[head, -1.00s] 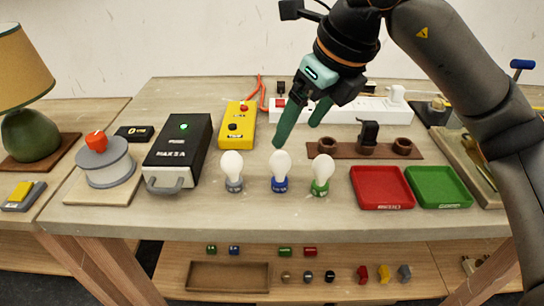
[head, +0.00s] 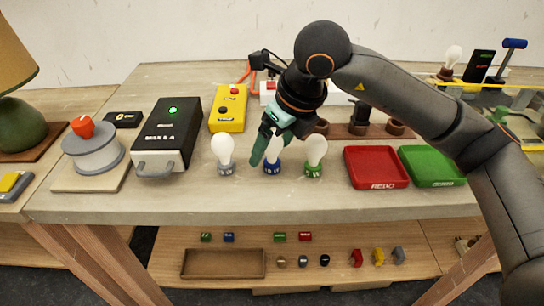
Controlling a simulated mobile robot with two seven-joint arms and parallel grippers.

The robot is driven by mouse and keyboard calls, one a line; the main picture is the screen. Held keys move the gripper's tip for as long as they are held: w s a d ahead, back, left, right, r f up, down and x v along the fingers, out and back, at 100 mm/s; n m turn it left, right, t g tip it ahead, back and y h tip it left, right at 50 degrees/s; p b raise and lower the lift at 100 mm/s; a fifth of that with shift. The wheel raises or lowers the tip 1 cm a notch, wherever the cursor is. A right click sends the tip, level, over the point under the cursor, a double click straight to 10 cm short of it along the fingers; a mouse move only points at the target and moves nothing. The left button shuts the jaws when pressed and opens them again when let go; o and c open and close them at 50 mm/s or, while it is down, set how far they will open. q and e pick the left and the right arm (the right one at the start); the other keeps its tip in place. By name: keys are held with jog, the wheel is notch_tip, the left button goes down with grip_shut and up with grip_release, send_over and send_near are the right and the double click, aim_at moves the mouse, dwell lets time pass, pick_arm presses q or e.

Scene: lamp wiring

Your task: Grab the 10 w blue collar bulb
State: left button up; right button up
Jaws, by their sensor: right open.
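The blue-collar bulb (head: 272,168) stands upright on the bench between two other bulbs. Its white glass is partly hidden by my right gripper (head: 266,151), whose green fingers are open and reach down at the glass from above. I cannot tell whether the fingers touch it. The grey-collar bulb (head: 223,152) stands to its left and the green-collar bulb (head: 315,155) close to its right. My left gripper is not in view.
A black box (head: 170,135) with a green light and a yellow box (head: 229,108) stand to the left. A red tray (head: 376,167) and a green tray (head: 432,166) lie to the right. A brown socket strip (head: 340,131) is behind. The bench front (head: 250,205) is clear.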

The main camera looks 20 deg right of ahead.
jog(key=shift+f, duration=0.15)
jog(key=shift+c, duration=0.3)
grip_shut()
dwell(0.3)
